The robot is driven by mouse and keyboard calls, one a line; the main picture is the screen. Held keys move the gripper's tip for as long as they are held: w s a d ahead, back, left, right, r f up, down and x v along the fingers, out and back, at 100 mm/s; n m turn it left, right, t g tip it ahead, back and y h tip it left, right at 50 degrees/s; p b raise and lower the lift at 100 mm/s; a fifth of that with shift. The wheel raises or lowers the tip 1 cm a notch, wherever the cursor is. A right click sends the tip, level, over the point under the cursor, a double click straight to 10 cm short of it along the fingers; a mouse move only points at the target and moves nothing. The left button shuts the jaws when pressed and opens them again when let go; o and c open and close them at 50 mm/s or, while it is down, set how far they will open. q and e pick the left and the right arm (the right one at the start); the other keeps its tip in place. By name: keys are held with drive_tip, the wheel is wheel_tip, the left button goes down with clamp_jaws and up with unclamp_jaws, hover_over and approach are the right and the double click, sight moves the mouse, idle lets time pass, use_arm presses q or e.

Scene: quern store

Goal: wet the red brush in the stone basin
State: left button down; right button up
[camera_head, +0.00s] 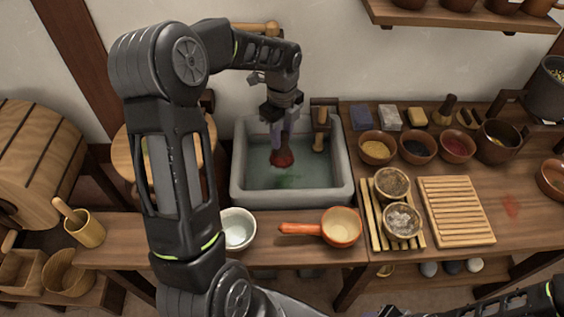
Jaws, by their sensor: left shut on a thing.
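The grey stone basin (292,199) stands at the back of the counter and holds greenish water (318,172). My left gripper (278,134) reaches down over the basin from above. It is shut on the red brush (282,158), whose dark red bristle head points down inside the basin. The head appears to be at the water, but I cannot tell how deep it sits. The fingers hide most of the handle. A dark greenish patch shows in the water below the head. My right gripper is not in view; only part of that arm shows at the lower right.
A wooden tap (320,125) stands at the basin's back right. A white bowl (237,229) and an orange-handled pan (340,227) sit in front. Bowls of coloured powder (376,149), a slatted rack (458,210) and a dark pot (497,142) stand to the right.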

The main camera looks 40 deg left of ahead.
use_arm(q)
drive_tip(key=shift+r+p, duration=1.9)
drive_tip(key=shift+r, duration=0.9)
drive_tip(key=shift+r+p, duration=1.6)
drive_tip(key=shift+r, duration=0.4)
